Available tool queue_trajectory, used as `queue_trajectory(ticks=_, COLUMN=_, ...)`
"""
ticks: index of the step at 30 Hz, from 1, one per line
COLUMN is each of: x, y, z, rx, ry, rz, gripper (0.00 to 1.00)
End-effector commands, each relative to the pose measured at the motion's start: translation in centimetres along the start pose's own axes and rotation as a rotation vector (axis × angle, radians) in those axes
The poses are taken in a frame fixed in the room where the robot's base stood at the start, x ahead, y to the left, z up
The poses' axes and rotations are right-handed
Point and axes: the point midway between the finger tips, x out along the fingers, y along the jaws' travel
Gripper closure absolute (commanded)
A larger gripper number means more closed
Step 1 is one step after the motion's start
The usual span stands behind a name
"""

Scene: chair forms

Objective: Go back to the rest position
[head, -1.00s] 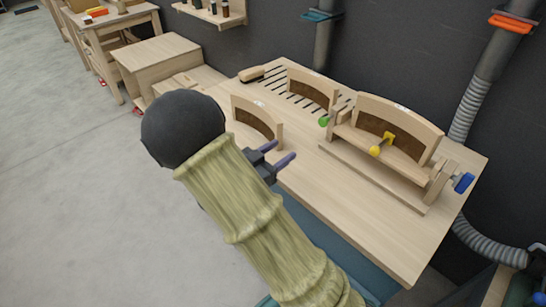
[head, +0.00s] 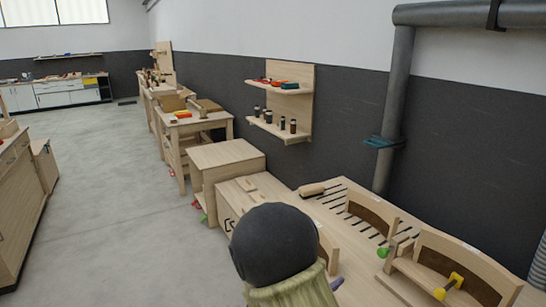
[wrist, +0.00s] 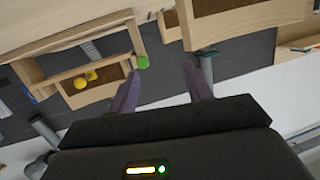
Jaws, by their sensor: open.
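My gripper (wrist: 163,90) shows in the wrist view with its two purple fingers apart and nothing between them. In the head view my arm fills the bottom middle, with its dark rounded joint in front of the workbench (head: 352,284); the fingers are mostly hidden there, with one purple tip just showing. The curved wooden chair forms (head: 372,212) stand on the bench to the right of my arm. One form (head: 468,268) has a yellow-handled clamp (head: 449,287). In the wrist view a green knob (wrist: 143,62) and yellow knobs (wrist: 86,78) show beyond the fingers.
A brush (head: 311,190) lies at the slotted end of the bench. A low wooden cabinet (head: 226,170) and tables (head: 194,127) line the wall. A wall shelf (head: 282,128) holds dark jars. A grey pipe (head: 396,110) runs down the wall. The grey floor (head: 110,190) at left is clear.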

Motion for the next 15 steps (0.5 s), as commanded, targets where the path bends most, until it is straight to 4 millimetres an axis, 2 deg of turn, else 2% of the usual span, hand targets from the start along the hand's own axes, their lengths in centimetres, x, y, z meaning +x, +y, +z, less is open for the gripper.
queue_trajectory(ticks=1, x=0.4, y=-0.4, z=-0.8, rx=0.009, ry=-0.059, rz=-0.047, gripper=0.5)
queue_trajectory(ticks=7, x=0.2, y=-1.9, z=-1.1, rx=-0.007, ry=-0.307, rz=-0.259, gripper=0.5)
queue_trajectory(ticks=11, x=-1.1, y=-2.0, z=-1.4, rx=-0.049, ry=-0.457, rz=-0.385, gripper=0.5)
queue_trajectory(ticks=15, x=-3.2, y=-1.1, z=-1.9, rx=-0.124, ry=-0.607, rz=-0.502, gripper=0.5)
